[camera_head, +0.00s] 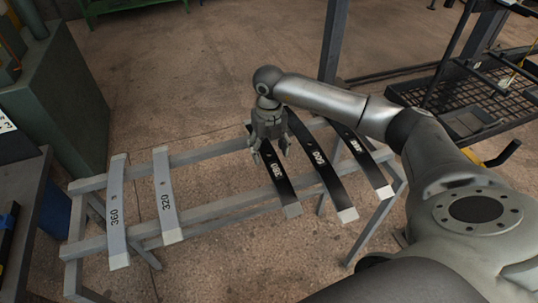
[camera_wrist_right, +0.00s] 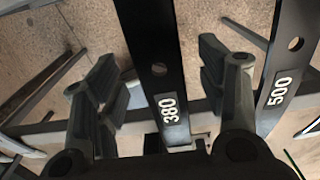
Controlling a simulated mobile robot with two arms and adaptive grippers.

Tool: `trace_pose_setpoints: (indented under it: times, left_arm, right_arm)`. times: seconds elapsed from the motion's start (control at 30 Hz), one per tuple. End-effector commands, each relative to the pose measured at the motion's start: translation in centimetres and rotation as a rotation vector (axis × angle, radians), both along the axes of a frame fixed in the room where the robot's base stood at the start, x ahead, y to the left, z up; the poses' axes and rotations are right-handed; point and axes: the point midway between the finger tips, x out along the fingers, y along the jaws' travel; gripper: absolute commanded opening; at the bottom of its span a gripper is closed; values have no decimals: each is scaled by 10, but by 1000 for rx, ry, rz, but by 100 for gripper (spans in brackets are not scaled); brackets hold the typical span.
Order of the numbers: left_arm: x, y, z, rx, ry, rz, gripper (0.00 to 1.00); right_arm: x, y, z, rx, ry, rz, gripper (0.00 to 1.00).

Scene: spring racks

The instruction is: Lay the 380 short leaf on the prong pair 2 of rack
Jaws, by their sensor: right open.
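The 380 leaf (camera_head: 279,178) is a dark, slightly curved strip with a pale end, lying across the grey stand. In the right wrist view the 380 leaf (camera_wrist_right: 155,70) runs between the fingers of my right gripper (camera_wrist_right: 158,85), which are apart on either side of it. In the head view my right gripper (camera_head: 270,150) points down at the far half of this leaf, hiding its far end. A dark metal rack (camera_head: 480,95) with bars stands at the right; I cannot make out numbers on its prongs. My left gripper is out of view.
The 500 leaf (camera_head: 322,172) lies close to the right of the 380 leaf, with another dark leaf (camera_head: 362,160) beyond it. Grey leaves 320 (camera_head: 166,190) and 360 (camera_head: 116,205) lie at the left of the stand (camera_head: 225,213). The stand is bare between 320 and 380.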

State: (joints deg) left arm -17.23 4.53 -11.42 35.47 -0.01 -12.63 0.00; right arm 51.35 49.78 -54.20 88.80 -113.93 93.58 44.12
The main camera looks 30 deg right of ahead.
Motion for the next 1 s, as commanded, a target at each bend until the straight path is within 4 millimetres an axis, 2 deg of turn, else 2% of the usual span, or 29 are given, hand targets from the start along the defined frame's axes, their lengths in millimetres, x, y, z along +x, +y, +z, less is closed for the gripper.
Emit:
trace_pose_setpoints:
  times: [0.1, 0.33, 0.83, 1.0]
  left_arm:
    - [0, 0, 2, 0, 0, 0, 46]
    - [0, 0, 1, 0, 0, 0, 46]
    - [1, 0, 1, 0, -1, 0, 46]
    - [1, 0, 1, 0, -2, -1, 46]
  right_arm:
    - [0, 1, -10, 1, 1, 1, 65]
    - [0, 1, -12, 1, -1, 1, 65]
    - [0, 1, -12, 1, -1, 1, 2]
    - [0, 0, -11, 1, -1, 1, 0]
